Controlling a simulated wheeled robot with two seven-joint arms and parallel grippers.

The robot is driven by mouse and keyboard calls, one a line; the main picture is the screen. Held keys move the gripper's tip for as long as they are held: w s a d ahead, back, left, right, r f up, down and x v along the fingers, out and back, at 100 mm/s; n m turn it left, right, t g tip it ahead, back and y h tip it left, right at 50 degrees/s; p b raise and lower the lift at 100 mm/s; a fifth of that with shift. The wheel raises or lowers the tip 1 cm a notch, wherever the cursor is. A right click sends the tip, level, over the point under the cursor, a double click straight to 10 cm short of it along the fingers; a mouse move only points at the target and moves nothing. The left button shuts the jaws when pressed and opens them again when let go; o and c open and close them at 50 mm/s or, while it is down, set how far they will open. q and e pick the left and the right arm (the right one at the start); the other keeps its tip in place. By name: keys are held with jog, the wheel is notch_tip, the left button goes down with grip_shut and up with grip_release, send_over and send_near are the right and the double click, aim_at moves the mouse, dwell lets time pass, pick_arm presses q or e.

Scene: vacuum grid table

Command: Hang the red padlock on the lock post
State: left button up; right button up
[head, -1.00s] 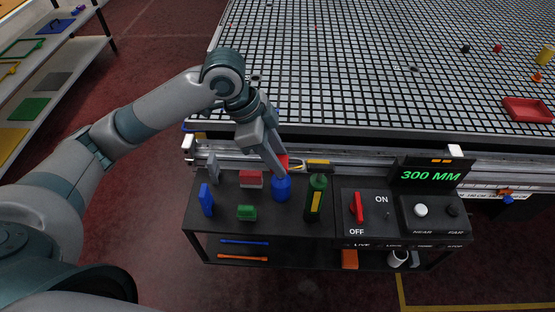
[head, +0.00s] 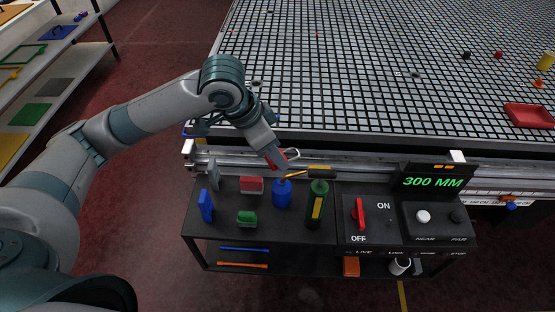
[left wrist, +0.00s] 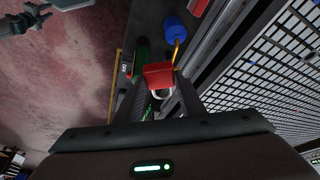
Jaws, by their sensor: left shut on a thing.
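My left gripper (head: 274,160) is shut on the red padlock (head: 279,160) and holds it above the blue bottle (head: 282,194). The padlock's pale shackle points up and right, away from the fingers. In the left wrist view the red padlock (left wrist: 158,75) sits between the fingertips (left wrist: 164,94), its shackle partly visible below the red body. A small dark post (head: 388,214) stands on the black panel right of the red lever; I cannot tell for sure whether it is the lock post. The padlock is well left of it, apart from it. My right gripper is not in view.
The red lever (head: 360,212) points between ON and OFF labels. A display (head: 432,182) reads 300 MM. The grid table (head: 340,80) lies behind.

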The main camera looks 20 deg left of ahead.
pick_arm(q)
jog(key=w+a+n+y, duration=0.1)
jog(key=n, duration=0.2)
jog(key=w+a+r+n+t+y+b, duration=0.1)
jog(key=n, duration=0.2)
jog(key=w+a+n+y, duration=0.1)
jog(key=n, duration=0.2)
jog(key=shift+w+r, duration=0.15)
jog(key=shift+r, duration=0.25)
